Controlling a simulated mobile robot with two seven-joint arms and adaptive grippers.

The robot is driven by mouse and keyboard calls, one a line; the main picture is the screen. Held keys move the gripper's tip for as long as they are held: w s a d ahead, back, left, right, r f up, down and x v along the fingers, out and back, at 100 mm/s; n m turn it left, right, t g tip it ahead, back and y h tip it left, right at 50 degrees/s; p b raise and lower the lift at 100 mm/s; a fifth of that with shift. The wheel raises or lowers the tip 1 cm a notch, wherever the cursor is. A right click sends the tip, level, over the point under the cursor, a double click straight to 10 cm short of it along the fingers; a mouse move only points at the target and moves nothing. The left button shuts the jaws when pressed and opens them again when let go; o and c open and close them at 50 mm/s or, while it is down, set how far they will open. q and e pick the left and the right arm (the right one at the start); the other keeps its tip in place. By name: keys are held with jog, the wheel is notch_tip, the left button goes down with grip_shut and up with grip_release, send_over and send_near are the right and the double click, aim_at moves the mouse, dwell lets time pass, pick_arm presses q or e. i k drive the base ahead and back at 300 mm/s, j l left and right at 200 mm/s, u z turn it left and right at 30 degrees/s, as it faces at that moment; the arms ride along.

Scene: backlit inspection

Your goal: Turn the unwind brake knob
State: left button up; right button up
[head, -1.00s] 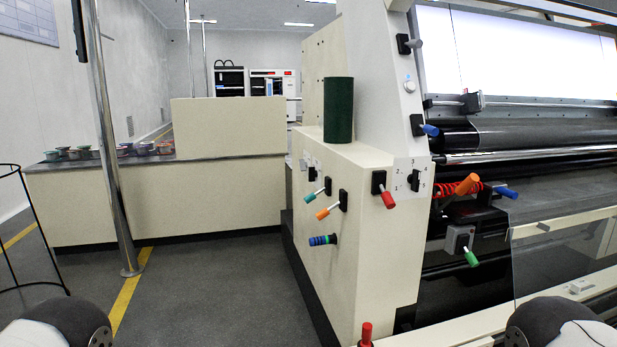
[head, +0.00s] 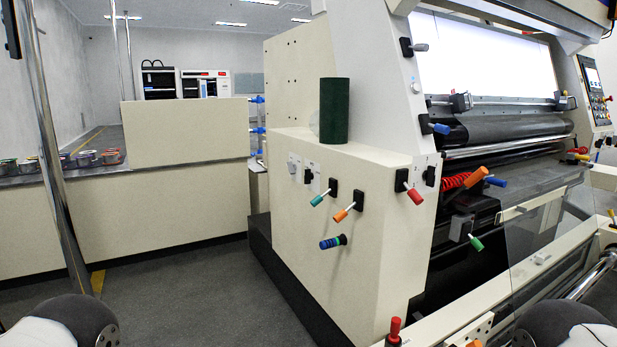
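Several controls sit on the cream side cabinet (head: 345,280) of the machine; I cannot tell which is the unwind brake knob. A small black rotary knob (head: 430,176) sits on a marked plate near the cabinet's right edge. Left of it are a red-tipped lever (head: 414,196), an orange-tipped lever (head: 343,214) and a green-tipped lever (head: 319,200). Neither of my grippers is in view; only rounded parts of my arms show at the bottom corners.
A dark green cylinder (head: 334,110) stands on the cabinet. A steel post (head: 60,170) rises at the left, before a low cream counter (head: 150,215) with small pots. A red-topped knob (head: 394,330) stands on the low front rail. The grey floor (head: 190,300) left of the cabinet is clear.

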aim_at(308, 175)
jog(key=i+j+z, duration=0.3)
jog(key=j, duration=0.35)
jog(key=i+j+z, duration=0.1)
jog(key=j, duration=0.25)
jog(key=i+j+z, duration=0.15)
jog(key=j, duration=0.2)
